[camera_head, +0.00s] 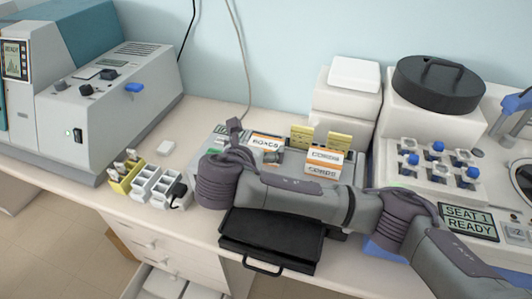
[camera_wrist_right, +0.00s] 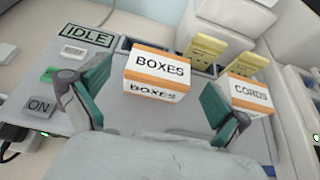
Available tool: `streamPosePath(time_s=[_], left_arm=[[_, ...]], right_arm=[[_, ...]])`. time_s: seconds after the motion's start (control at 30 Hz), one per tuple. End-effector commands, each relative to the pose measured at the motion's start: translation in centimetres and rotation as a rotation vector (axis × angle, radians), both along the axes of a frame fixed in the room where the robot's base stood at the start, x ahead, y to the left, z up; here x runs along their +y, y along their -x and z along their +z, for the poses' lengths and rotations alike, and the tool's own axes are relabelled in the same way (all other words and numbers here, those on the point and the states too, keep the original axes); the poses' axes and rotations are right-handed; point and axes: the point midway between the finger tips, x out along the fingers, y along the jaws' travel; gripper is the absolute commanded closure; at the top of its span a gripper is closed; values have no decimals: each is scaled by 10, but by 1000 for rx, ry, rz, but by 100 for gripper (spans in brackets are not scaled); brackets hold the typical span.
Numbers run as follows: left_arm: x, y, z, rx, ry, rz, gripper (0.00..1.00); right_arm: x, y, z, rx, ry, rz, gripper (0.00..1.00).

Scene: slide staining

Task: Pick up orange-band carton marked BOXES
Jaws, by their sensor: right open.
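The carton marked BOXES (camera_wrist_right: 157,84) is white with orange bands. It sits on the grey panel of a device, and it also shows in the head view (camera_head: 266,141), partly hidden by my right gripper. My right gripper (camera_wrist_right: 158,78) is open, with one green-padded finger to each side of the carton. Gaps show between both fingers and the carton, and nothing is held. In the head view my right gripper (camera_head: 253,143) is at the carton's near left side. My left gripper is not in view.
A similar orange-banded carton marked CORDS (camera_wrist_right: 250,94) stands close to the right finger. Yellow cards (camera_head: 318,138) stand behind the cartons. A black tray (camera_head: 270,240) juts out in front. A slide rack unit (camera_head: 430,165) is at right, and small containers (camera_head: 157,187) at left.

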Motion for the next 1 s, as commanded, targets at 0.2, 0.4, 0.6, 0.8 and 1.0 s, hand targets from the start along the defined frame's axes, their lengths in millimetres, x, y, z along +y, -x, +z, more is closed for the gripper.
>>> streamPosePath(time_s=[0.2, 0.4, 0.6, 0.8, 1.0], left_arm=[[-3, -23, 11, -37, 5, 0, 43], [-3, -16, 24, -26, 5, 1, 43], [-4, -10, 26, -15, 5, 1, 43], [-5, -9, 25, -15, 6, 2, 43], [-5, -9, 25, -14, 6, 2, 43]], right_arm=[[-5, -12, -6, 2, -1, -1, 0], [-15, -35, -23, 0, 1, -2, 0], [-18, -47, -32, 0, -1, 3, 0], [-18, -47, -32, -1, -2, 2, 2], [-18, -47, -32, 0, -2, 2, 35]])
